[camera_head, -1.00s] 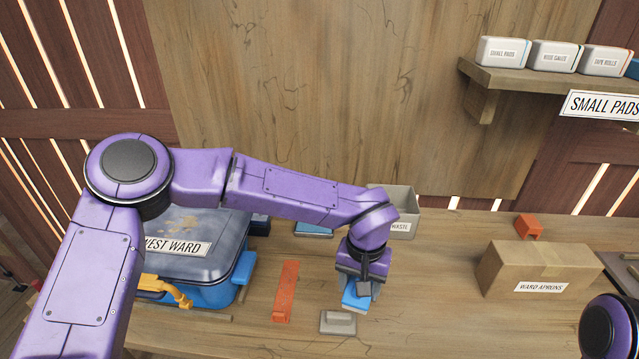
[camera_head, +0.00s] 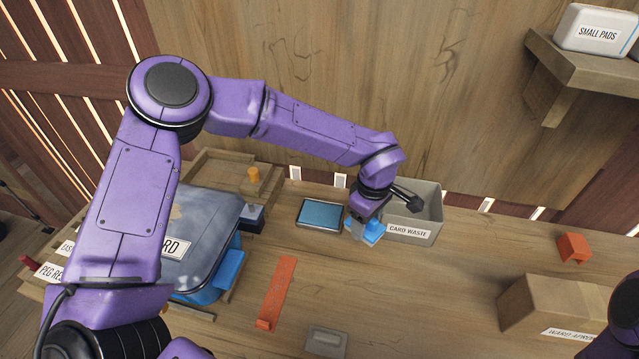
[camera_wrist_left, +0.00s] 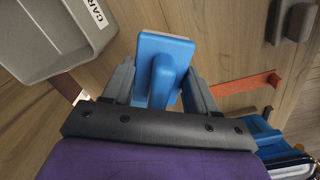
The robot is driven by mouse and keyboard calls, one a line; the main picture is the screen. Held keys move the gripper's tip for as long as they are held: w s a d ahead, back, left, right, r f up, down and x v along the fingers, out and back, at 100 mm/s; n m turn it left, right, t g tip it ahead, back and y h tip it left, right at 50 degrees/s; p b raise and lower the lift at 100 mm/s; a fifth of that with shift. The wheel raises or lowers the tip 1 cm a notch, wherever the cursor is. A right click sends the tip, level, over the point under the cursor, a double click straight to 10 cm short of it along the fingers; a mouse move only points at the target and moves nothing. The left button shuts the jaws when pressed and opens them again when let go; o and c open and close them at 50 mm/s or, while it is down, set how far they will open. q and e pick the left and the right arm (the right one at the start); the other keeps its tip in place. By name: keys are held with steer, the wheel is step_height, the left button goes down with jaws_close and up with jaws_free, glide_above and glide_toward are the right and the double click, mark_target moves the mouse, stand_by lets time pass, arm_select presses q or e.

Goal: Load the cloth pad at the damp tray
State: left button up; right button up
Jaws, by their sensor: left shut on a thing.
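My left gripper (camera_head: 368,232) is shut on a blue pad holder with a raised grip, which shows best in the left wrist view (camera_wrist_left: 162,65). A thin pale edge, perhaps the cloth pad, shows at its far end; its underside is hidden. The holder (camera_head: 375,234) is just right of the damp tray (camera_head: 320,213), a shallow dark-rimmed tray with a flat blue surface. Whether the holder touches the table I cannot tell. My right gripper is out of view; only part of that arm shows at the right edge.
A grey card waste bin (camera_head: 424,217) stands close right of my left gripper. An orange bar (camera_head: 276,293) and a grey block (camera_head: 326,342) lie in front. A blue lidded bin (camera_head: 199,235) stands left, a cardboard box (camera_head: 552,309) right. The middle table is clear.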

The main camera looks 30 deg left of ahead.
arm_select(q)
steer(key=w+n, duration=0.1)
steer(key=n, duration=0.1)
steer(key=w+a+f+n, duration=0.1)
steer(key=n, duration=0.1)
steer(key=w+a+n, duration=0.1)
steer(key=n, duration=0.1)
steer(key=shift+a+f+p, duration=0.15)
steer(key=shift+a+p, duration=0.05)
steer(key=shift+p, duration=0.1)
steer(key=a+n+p, duration=0.1)
steer(key=a+n, duration=0.3)
steer(key=n, duration=0.5)
steer(key=n+b, duration=0.2)
steer(key=n, duration=1.6)
glide_above(321, 214)
steer(key=shift+f, duration=3.35)
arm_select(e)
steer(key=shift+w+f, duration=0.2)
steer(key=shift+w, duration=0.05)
arm_select(q)
steer(key=shift+f+b, duration=0.55)
steer(key=shift+b, duration=0.1)
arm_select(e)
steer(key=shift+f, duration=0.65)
